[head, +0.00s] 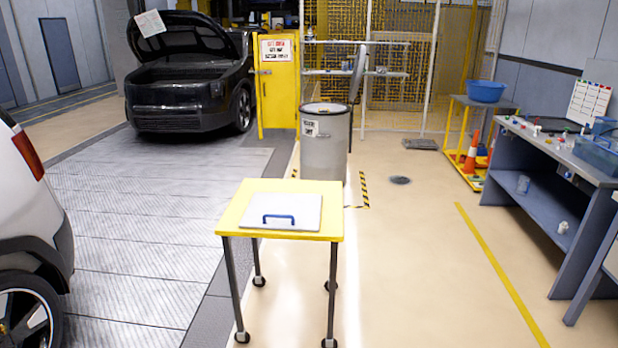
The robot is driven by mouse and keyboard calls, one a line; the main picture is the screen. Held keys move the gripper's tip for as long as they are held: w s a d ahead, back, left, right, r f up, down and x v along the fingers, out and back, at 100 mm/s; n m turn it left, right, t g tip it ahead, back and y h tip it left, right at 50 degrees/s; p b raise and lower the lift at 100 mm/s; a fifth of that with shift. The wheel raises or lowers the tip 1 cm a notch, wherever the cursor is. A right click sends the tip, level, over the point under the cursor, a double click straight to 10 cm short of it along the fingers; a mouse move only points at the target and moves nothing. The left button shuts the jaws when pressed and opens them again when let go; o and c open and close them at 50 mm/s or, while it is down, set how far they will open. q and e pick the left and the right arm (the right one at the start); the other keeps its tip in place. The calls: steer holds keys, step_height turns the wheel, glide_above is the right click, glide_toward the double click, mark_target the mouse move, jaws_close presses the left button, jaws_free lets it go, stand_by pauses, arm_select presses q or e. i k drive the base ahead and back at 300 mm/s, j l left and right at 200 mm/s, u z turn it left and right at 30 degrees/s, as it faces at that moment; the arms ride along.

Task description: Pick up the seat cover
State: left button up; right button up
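A flat, pale grey square panel with a blue handle (281,211) lies on top of a small yellow wheeled table (238,219) in the middle of the view. A white sheet (150,23) rests on the raised hood of the black car at the upper left. I cannot tell for certain which of these is the seat cover. Neither of my grippers is in view.
A grey drum (324,155) stands behind the table. A black car (180,95) with its hood up is at the back left, a white car (30,200) at the left edge. A cluttered workbench (560,150) is at the right. Floor right of the table is clear.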

mark_target(276, 211)
steer(key=i+l+u, duration=0.15)
steer(key=i, duration=1.3)
steer(key=i+u, duration=0.25)
steer(key=i, duration=0.35)
steer(key=i+l+u, duration=0.25)
steer(key=i, duration=0.4)
steer(key=j, duration=0.1)
